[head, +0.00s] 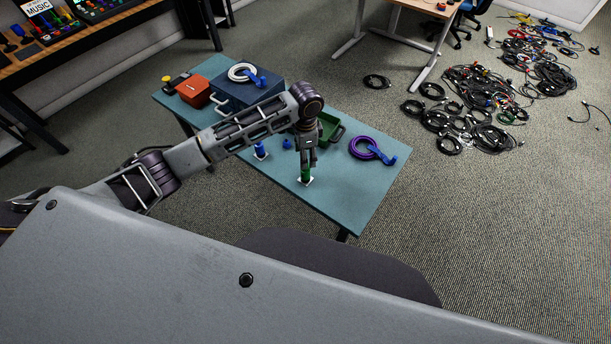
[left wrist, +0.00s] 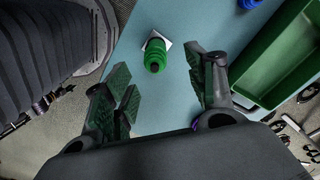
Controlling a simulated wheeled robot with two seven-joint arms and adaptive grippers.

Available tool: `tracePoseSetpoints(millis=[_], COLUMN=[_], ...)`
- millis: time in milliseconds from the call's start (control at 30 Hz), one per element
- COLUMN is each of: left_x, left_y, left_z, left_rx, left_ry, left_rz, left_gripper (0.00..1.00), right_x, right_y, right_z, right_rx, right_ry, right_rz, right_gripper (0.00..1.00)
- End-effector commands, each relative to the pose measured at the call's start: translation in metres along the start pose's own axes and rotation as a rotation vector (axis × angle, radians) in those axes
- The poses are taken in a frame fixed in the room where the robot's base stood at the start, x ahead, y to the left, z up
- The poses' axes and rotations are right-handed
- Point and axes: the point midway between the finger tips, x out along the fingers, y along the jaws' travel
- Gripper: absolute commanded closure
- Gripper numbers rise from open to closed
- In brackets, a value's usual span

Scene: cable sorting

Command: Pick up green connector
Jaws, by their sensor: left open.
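The green connector (head: 305,174) stands on a small white base near the front edge of the blue-green table. In the left wrist view the green connector (left wrist: 155,55) is ribbed and sits beyond the fingertips, roughly midway between them. My left gripper (head: 308,158) points down just above the green connector in the head view. In the left wrist view my left gripper (left wrist: 165,88) has its two fingers spread, with nothing between them. My right gripper is not in either view.
A green tray (left wrist: 280,55) lies on the table (head: 345,205) close to the gripper. Blue connectors (head: 261,150) stand nearby. A purple cable coil (head: 364,148) lies to the right. A red box (head: 195,91) and a dark blue box (head: 243,92) stand toward the back left.

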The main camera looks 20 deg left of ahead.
Motion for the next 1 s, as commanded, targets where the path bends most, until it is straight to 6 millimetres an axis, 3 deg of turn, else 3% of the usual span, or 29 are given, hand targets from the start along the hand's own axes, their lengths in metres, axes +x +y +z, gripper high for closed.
tracePoseSetpoints(millis=[200,733,1000], left_x=[0.023,0.03,0.054], left_y=[0.001,0.001,0.006], left_z=[0.0,0.0,0.001], left_rx=[-0.001,-0.001,-0.001], left_ry=[0.0,0.0,-0.001], left_rz=[0.002,0.001,0.001], left_gripper=[0.44,0.44,0.44], right_x=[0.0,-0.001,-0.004], right_y=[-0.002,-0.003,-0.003], right_z=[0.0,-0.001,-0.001], right_rx=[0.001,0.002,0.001], right_ry=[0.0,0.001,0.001], right_rz=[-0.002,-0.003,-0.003], right_gripper=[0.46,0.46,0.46])
